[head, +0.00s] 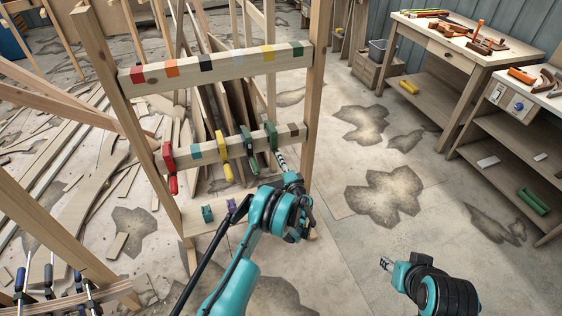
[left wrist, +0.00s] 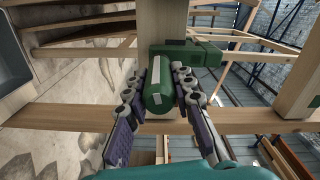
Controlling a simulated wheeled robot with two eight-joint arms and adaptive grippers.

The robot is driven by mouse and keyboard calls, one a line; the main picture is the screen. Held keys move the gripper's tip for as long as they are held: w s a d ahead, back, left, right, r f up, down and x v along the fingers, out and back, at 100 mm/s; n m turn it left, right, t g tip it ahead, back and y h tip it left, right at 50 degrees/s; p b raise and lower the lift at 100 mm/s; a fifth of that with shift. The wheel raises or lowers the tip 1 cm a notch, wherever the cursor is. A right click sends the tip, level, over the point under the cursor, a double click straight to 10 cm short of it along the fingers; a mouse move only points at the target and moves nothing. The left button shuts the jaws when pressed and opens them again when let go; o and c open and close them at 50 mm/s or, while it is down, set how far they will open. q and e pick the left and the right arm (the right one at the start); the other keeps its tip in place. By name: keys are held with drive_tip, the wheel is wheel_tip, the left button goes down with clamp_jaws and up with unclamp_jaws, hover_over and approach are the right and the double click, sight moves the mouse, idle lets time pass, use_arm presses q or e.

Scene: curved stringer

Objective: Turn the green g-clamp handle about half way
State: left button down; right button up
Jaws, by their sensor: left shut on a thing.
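The green g-clamp (head: 271,136) sits on the lower wooden rail (head: 290,133), near its right end. Its handle is hidden by my gripper in the head view. In the left wrist view, the green handle (left wrist: 158,92) with a pale stripe points toward the camera, and the green clamp body (left wrist: 200,53) is behind it. My left gripper (head: 282,162) has its two fingers (left wrist: 160,88) on both sides of the handle, shut on it. My right gripper (head: 386,263) is low at the right, away from the clamps; its finger opening is too small to judge.
Another green clamp (head: 247,139), a yellow clamp (head: 222,146) and a red clamp (head: 169,158) sit further left on the same rail. An upper rail (head: 220,64) has coloured stripes. A workbench (head: 468,45) with tools stands at the right. The floor between is clear.

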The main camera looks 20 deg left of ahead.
use_arm(q)
drive_tip(key=shift+f+m, duration=0.1)
drive_tip(key=shift+m, duration=1.1)
drive_tip(key=c, duration=1.3)
unclamp_jaws()
drive_tip(key=shift+s, duration=0.1)
drive_tip(key=v, duration=0.7)
drive_tip(key=shift+s+d, duration=0.15)
drive_tip(key=shift+d, duration=0.05)
